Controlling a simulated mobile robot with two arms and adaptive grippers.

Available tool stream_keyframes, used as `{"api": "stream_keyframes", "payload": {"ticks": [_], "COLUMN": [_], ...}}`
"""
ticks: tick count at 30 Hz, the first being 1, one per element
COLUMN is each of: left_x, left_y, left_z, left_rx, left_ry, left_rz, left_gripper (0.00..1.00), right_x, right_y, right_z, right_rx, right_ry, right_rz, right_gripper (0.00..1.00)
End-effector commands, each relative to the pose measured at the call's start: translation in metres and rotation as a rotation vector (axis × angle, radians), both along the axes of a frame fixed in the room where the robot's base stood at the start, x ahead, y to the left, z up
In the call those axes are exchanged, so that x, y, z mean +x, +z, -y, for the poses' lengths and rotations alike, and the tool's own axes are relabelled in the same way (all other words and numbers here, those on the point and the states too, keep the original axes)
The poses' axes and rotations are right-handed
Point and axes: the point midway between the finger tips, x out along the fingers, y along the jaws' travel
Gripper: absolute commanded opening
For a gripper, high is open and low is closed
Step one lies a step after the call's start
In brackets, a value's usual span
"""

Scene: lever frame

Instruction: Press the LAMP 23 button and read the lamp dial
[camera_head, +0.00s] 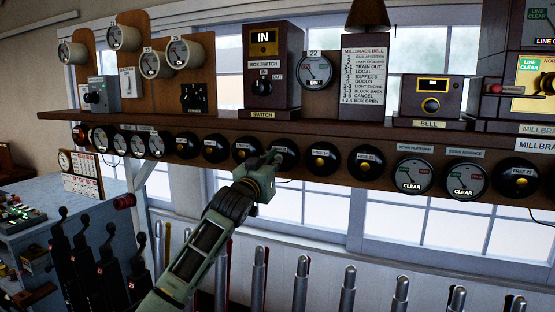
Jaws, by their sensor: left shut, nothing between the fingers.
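A row of black round buttons with brass centres runs along the shelf front; their small labels are too blurred for me to tell which is LAMP 23. My left gripper (272,160) is shut and empty, raised at this row. Its tip overlaps the lower left of one black button (288,152); I cannot tell whether it touches. Another button (248,148) is just left of it, and one (320,159) is to its right. Several small white dials (138,145) sit left of the buttons; I cannot tell which is the lamp dial. My right gripper is not in view.
Above the shelf (215,125) stand a switch box (272,97), a dial marked 22 (315,70) and a bell box (431,97). Two dials read CLEAR (414,175) at right. Upright levers (301,283) line the bottom, with black-handled levers (62,260) at lower left.

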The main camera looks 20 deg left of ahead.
Motion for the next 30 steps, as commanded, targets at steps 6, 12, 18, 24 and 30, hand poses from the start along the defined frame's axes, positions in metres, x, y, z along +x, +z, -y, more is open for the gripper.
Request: {"api": "stream_keyframes", "payload": {"ticks": [6,12,18,24,30], "left_x": [0.009,0.014,0.008,-0.002,-0.002], "left_y": [0.001,0.001,0.0,0.0,0.0], "left_z": [0.0,0.0,0.0,0.0,0.0], "left_rx": [-0.001,0.0,0.0,0.0,0.0], "left_ry": [0.0,-0.001,-0.001,0.0,0.0], "left_rz": [0.0,0.002,0.001,0.0,0.0], "left_gripper": [0.0,0.0,0.0,0.0,0.0], "right_x": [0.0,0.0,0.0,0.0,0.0], "right_y": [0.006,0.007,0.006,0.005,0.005], "right_z": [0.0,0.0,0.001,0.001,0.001], "right_rx": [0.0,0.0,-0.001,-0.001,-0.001], "right_ry": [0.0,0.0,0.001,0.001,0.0], "right_rz": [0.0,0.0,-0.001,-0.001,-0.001], "right_gripper": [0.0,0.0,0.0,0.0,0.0]}}
